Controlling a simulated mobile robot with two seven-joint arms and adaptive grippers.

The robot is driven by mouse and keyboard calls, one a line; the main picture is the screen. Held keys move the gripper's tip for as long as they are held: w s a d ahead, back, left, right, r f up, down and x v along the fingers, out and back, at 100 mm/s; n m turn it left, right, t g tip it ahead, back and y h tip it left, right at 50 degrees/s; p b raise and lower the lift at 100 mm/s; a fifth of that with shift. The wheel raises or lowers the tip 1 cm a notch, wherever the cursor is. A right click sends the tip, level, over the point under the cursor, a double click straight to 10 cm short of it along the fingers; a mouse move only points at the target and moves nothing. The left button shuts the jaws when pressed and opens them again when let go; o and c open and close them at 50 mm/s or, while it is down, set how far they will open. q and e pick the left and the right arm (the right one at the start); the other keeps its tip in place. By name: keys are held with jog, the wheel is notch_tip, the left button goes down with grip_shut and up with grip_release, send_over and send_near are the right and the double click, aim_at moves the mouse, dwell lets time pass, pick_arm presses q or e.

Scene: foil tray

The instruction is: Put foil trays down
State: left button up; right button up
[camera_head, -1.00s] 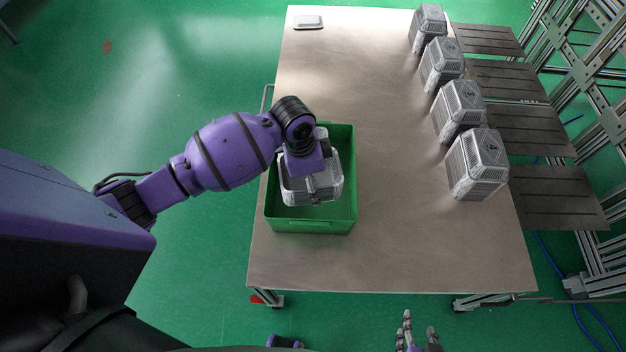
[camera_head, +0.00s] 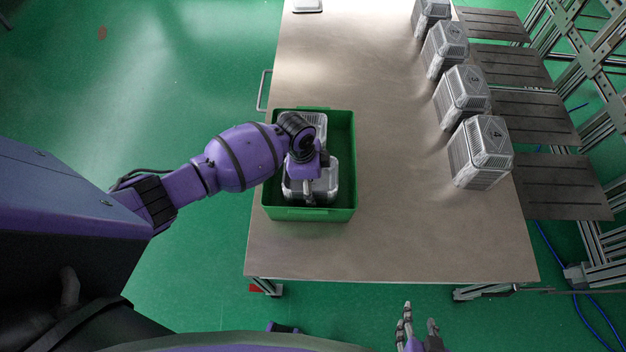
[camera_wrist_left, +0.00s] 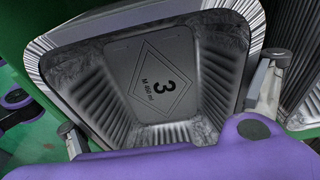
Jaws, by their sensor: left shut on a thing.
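My left gripper (camera_head: 309,190) reaches down into the green crate (camera_head: 350,205) on the table. It is shut on a silver foil tray (camera_head: 325,185) in the front part of the crate. In the left wrist view this foil tray (camera_wrist_left: 165,75) shows a "3" in a diamond, with the left gripper's fingers (camera_wrist_left: 170,112) at two opposite sides. Another foil tray (camera_head: 318,120) sits in the back part of the crate, partly hidden by my left arm. I cannot tell whether the held tray touches the crate floor. My right gripper (camera_head: 420,328) is open and empty, off the table's front edge.
Several foil tray stacks (camera_head: 480,150) stand in a row along the table's right side. Dark panels (camera_head: 560,185) and a metal frame are beyond them. A small silver item (camera_head: 307,6) lies at the far left. The middle of the table (camera_head: 395,150) is clear.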

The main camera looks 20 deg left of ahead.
pick_arm(q)
jog(key=shift+w+r, duration=0.1)
jog(key=shift+f, duration=0.2)
jog(key=o, duration=1.2)
jog(key=shift+c, duration=0.2)
jog(key=shift+r, duration=0.1)
notch_tip(320, 180, up, 12)
jog(key=a+p, duration=0.1)
jog(key=shift+s+a+p, duration=0.3)
jog(key=shift+a, duration=0.05)
